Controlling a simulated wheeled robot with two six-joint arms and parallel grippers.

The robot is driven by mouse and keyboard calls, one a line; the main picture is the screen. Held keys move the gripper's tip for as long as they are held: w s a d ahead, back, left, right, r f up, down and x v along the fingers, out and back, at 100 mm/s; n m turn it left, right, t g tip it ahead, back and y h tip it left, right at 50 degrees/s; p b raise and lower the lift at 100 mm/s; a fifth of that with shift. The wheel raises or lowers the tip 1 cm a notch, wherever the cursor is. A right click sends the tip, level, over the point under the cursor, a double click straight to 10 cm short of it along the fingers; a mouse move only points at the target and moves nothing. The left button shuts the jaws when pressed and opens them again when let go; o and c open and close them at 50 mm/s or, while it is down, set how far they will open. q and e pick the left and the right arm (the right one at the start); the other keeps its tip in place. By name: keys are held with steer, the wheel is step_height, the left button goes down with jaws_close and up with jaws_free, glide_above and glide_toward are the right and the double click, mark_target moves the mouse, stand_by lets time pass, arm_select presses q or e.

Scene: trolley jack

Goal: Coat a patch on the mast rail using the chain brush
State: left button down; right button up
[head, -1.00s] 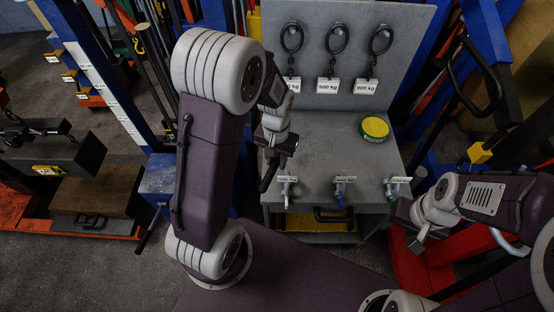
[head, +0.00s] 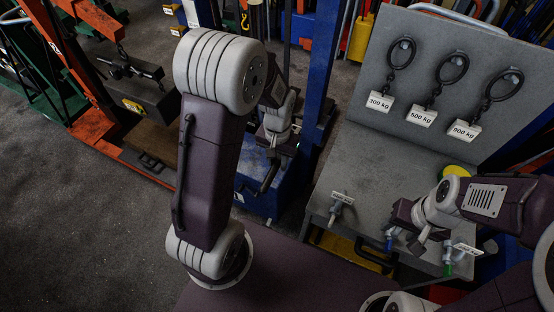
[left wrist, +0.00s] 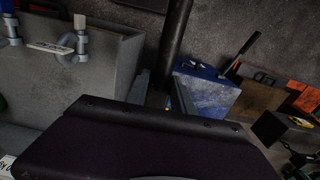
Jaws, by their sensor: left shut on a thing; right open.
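My left gripper (head: 281,150) is shut on a dark rod-like thing (head: 269,178), which I take to be the chain brush. It hangs tilted below the jaws. In the left wrist view the dark rod (left wrist: 177,30) runs up from between the fingers; no bristles can be made out. A blue upright (head: 322,70), likely part of the mast, stands behind and right of the left gripper, with a blue base block (head: 262,190) below it. Which face is the mast rail, I cannot tell. My right gripper (head: 420,240) is open and empty, over the bench's front edge.
A yellow-green tin (head: 456,171) is partly behind my right arm. A dark weight (head: 150,103) hangs at left. The left floor (head: 80,220) is clear.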

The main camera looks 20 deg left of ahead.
arm_select(q)
step_height(320, 180, down, 9)
steer(key=b, duration=0.8)
arm_select(e)
step_height(320, 180, down, 9)
arm_select(q)
steer(key=w+a+r+t+p, duration=0.2)
steer(key=w+r+t+p, duration=0.5)
steer(key=w+r, duration=1.35)
steer(key=w+r+t+p, duration=0.1)
steer(key=w+r+t, duration=0.35)
steer(key=r, duration=1.15)
steer(key=w+r+t+p, duration=0.15)
steer(key=r+t, duration=0.55)
steer(key=r, duration=1)
steer(key=shift+g+h, duration=0.25)
steer(key=shift+h, duration=0.05)
steer(key=shift+w+d+f+p, duration=0.15)
steer(key=shift+w+p, duration=0.25)
steer(key=shift+w, duration=0.55)
steer(key=shift+w+d+p, duration=0.2)
steer(key=shift+w+p, duration=0.15)
steer(key=shift+w, duration=0.55)
steer(key=shift+w+d+f+p, duration=0.15)
steer(key=shift+w+p, duration=0.25)
steer(key=shift+w, duration=0.55)
arm_select(e)
step_height(320, 180, up, 12)
